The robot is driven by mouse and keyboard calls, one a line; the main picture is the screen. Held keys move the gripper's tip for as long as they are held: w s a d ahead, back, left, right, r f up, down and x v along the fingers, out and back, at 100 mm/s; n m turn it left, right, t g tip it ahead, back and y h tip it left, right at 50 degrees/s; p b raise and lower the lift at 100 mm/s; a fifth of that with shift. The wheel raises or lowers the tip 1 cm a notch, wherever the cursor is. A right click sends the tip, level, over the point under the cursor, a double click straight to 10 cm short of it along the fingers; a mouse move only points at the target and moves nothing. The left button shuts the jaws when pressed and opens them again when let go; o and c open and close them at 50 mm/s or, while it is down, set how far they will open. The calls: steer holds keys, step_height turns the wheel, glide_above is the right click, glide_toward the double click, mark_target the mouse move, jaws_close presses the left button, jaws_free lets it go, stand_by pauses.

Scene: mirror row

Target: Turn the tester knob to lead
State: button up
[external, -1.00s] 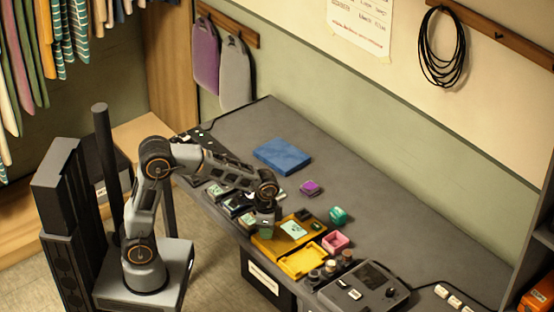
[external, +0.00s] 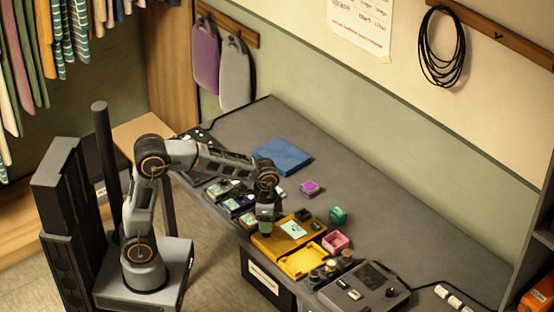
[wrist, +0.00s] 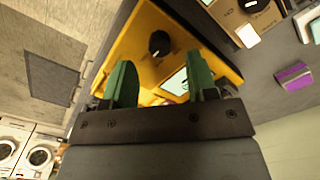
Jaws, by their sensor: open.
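A yellow tester (external: 266,247) lies on the grey table, with a pale mint screen (external: 294,229). In the wrist view its yellow body (wrist: 130,47) fills the middle, with a round black knob (wrist: 159,44) and the partly covered screen (wrist: 176,84). My gripper (external: 265,227) is over the left part of the tester and points down. In the wrist view my gripper (wrist: 161,66) is open, its two green fingers apart and nothing between them. The knob shows beyond the gap, apart from the fingers. I cannot read any labels or its setting. In the external view my gripper appears to hide the knob.
A yellow tray (external: 302,262), a pink box (external: 335,242) and a green block (external: 338,215) stand near the tester. A grey device (external: 362,290) is at the right. A blue slab (external: 282,156) and a purple block (external: 310,187) lie farther back. The table's back right is clear.

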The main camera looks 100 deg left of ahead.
step_height(320, 180, up, 10)
steer(key=p, duration=0.1)
stand_by(0.7)
steer(key=s+d+r+t+p, duration=0.3)
steer(key=s+d+p, duration=0.6)
steer(key=s+d, duration=0.4)
steer(key=shift+d+m+t, duration=0.3)
steer(key=shift+d, duration=0.15)
steer(key=shift+c, duration=0.2)
stand_by(1.2)
